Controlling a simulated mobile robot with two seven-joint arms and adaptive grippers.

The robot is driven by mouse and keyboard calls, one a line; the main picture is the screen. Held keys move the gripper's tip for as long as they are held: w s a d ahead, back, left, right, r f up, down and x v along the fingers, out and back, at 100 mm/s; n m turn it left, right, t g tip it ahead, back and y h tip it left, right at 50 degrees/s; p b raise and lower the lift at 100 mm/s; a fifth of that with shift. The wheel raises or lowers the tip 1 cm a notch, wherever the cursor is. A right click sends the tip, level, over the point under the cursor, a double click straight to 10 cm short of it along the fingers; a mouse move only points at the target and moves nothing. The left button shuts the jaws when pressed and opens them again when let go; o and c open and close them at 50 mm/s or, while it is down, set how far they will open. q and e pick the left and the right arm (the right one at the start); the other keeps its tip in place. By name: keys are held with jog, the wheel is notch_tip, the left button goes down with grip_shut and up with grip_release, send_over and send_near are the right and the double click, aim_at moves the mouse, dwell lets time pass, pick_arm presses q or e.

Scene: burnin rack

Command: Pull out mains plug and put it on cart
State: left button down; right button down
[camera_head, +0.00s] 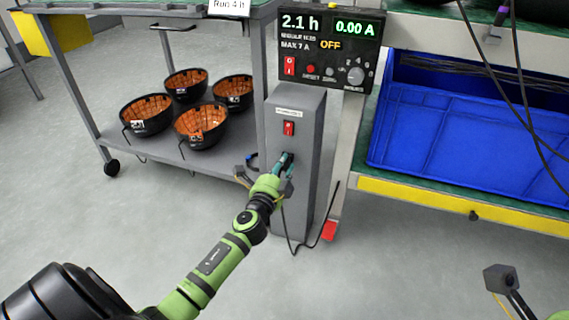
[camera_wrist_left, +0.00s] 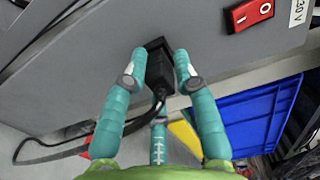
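The mains plug (camera_wrist_left: 160,70) is black and sits against the face of a grey post-like box (camera_head: 296,110), below a red rocker switch (camera_head: 289,128). Its black cable hangs to the floor. My left gripper (camera_head: 285,163) has teal fingers on both sides of the plug, touching it, as the left wrist view shows (camera_wrist_left: 160,65). Whether the plug's pins are in the socket is hidden. The cart (camera_head: 185,10) is grey with two shelves and stands behind and left of the box. Of my right arm only a wrist part shows at the lower right; its fingers are out of view.
Several black bowls with orange insides (camera_head: 147,115) stand on the cart's lower shelf. A display panel (camera_head: 330,48) reads 2.1 h, 0.00 A and OFF. A blue crate (camera_head: 430,140) lies on the bench at right. Floor in front is clear.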

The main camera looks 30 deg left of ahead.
pick_arm(q)
jog(key=shift+c, duration=2.2)
grip_release()
jog(key=shift+s, duration=0.1)
jog(key=v, duration=1.1)
jog(key=shift+s+d, duration=0.2)
jog(key=shift+s, duration=0.2)
